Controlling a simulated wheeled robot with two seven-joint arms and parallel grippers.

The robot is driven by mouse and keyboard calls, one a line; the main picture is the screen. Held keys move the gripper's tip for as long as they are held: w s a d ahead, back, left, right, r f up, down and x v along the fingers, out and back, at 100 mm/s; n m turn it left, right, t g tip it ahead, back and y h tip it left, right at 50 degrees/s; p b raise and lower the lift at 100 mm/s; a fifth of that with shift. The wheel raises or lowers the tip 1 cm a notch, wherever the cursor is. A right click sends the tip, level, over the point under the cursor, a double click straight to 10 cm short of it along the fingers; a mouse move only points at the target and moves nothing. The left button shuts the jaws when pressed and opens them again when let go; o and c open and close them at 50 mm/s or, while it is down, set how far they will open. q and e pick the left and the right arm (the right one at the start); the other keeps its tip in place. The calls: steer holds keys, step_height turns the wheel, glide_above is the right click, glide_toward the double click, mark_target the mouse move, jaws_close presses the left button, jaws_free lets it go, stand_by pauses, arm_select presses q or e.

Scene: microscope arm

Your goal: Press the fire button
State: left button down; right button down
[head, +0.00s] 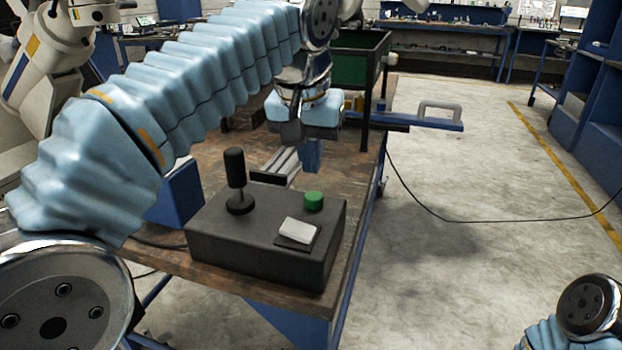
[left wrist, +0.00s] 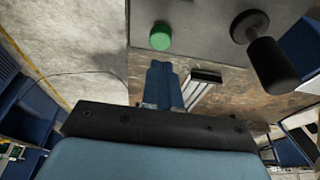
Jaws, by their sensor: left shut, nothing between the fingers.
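A dark control box (head: 262,258) sits on the wooden workbench. On its top are a round green button (head: 313,201), a white rectangular button or switch (head: 298,231) and a black joystick (head: 236,180). My left gripper (head: 311,168) is shut and empty, pointing down just behind the green button, apart from it. In the left wrist view, the shut fingers (left wrist: 161,70) point toward the green button (left wrist: 160,36), with a small gap in the picture; the joystick (left wrist: 265,55) is to the right. No label shows which is the fire button. My right gripper is out of view.
The workbench (head: 170,262) has a metal rail (head: 284,163) behind the box and a blue block (head: 176,193) at left. A green bin (head: 358,60) stands farther back. The floor to the right is open, crossed by a black cable (head: 480,221).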

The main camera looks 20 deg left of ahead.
mark_target(312, 196)
arm_select(q)
steer(key=shift+f, duration=2.2)
steer(key=shift+f+b, duration=0.95)
steer(key=shift+b, duration=0.05)
steer(key=shift+s+f, duration=0.15)
steer(key=shift+r+p, duration=0.35)
step_height(312, 196, up, 2)
steer(key=shift+r+p, duration=0.2)
steer(key=shift+p, duration=0.65)
steer(key=v, duration=1.1)
steer(key=shift+w+r, duration=0.3)
steer(key=shift+r, duration=0.1)
